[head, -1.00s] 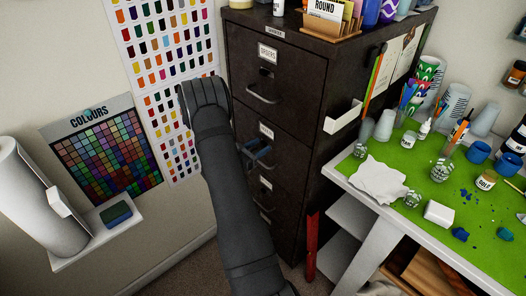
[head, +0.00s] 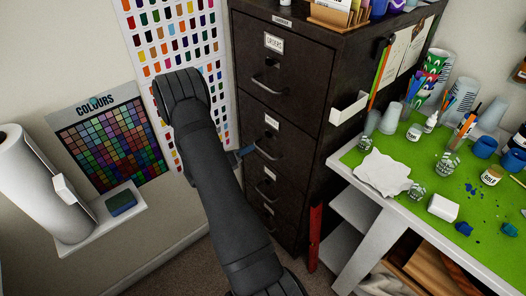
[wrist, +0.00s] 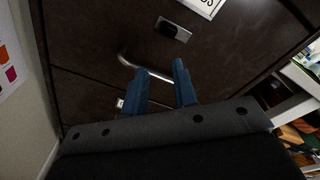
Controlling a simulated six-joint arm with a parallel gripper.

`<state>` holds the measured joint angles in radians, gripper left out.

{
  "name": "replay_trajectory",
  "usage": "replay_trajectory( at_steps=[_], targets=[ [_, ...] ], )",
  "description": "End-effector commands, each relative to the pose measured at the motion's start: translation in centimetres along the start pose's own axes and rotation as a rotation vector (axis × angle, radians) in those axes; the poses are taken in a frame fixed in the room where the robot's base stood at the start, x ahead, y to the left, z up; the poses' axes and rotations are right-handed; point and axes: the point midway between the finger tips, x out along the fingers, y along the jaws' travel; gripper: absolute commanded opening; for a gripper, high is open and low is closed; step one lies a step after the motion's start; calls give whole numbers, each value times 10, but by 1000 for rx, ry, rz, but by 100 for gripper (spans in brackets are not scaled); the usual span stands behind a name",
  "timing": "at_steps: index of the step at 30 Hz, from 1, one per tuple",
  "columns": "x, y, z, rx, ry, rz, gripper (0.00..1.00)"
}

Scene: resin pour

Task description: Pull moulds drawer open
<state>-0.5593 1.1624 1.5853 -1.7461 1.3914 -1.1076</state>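The dark metal filing cabinet (head: 310,120) stands in the middle of the head view with its drawers looking closed. The second drawer from the top has a small label (head: 271,122), too small to read, and a bar handle (head: 265,150). My gripper (head: 243,154) is just left of that handle, partly hidden by my arm. In the wrist view, my blue fingers (wrist: 162,82) are apart and empty in front of a drawer face. A curved handle (wrist: 146,69) runs behind and between the fingertips; contact cannot be told. A lock (wrist: 172,30) and a cropped label (wrist: 203,6) sit above it.
A green-topped workbench (head: 455,200) with cups and jars stands right of the cabinet. A white holder (head: 348,108) juts from the cabinet's side. A wall shelf (head: 95,232) with a paper roll (head: 45,190) is at left. Open floor shows before the cabinet.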

Motion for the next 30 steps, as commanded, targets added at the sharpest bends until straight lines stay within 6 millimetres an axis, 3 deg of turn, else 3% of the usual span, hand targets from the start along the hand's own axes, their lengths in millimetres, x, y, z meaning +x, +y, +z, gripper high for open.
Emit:
replay_trajectory(
  at_steps=[3,9,16,23,30],
  targets=[
    [-30,6,-6,-248,18,29,26],
    [-70,10,-18,-625,40,70,26],
    [-90,11,-26,-835,47,95,26],
    [-70,12,-28,-852,51,95,26],
    [-20,15,-33,-850,52,95,26]
  ],
)
